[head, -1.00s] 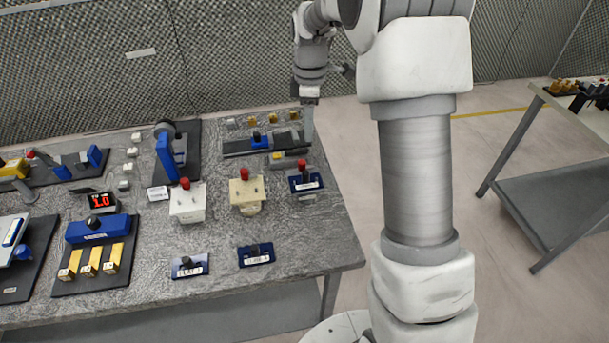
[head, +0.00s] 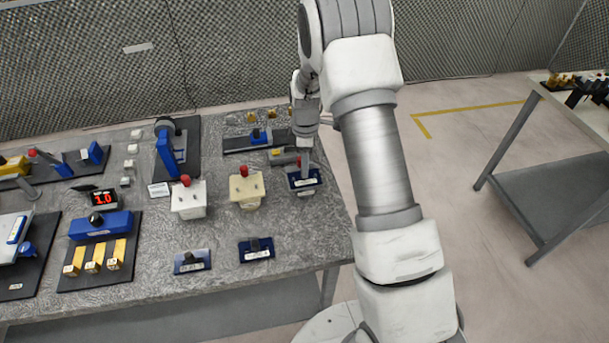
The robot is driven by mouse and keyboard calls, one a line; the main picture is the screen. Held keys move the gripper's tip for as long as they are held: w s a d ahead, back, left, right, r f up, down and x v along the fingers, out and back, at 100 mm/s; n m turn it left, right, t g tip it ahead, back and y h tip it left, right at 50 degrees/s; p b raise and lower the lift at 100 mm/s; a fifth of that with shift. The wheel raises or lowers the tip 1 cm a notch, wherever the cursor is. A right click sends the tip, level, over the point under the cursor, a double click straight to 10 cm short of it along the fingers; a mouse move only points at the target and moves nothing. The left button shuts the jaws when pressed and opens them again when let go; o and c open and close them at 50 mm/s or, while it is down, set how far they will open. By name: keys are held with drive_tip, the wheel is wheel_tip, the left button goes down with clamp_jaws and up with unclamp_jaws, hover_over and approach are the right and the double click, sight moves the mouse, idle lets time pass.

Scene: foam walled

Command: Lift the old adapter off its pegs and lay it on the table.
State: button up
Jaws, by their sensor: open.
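The old adapter (head: 310,183) is a dark blue plate with a pale label, seated on a block (head: 307,193) at the right end of a row of blocks. The block is mostly covered by it, and the pegs under the plate are hidden.
A cream block (head: 246,191) and a white block (head: 190,203), each with a red knob and bare pegs, stand to the left. Two more blue plates (head: 192,262) (head: 257,250) lie near the table's front edge. Bare grey table (head: 310,240) lies at front right.

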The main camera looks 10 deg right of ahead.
drive_tip(key=shift+f, duration=1.3)
drive_tip(key=shift+c, duration=0.3)
clamp_jaws()
drive_tip(key=shift+r, duration=0.1)
drive_tip(key=shift+w+r, duration=0.1)
drive_tip(key=shift+r, duration=0.35)
drive_tip(key=r+b, duration=0.1)
drive_tip(key=r, duration=0.2)
drive_tip(key=shift+d+r, duration=0.15)
drive_tip(key=shift+d, duration=0.05)
drive_tip(key=s+d+r+b, duration=0.1)
drive_tip(key=s+d+r, duration=0.5)
drive_tip(key=s+d, duration=0.2)
drive_tip(key=shift+r+b, duration=0.35)
drive_tip(key=shift+b, duration=0.05)
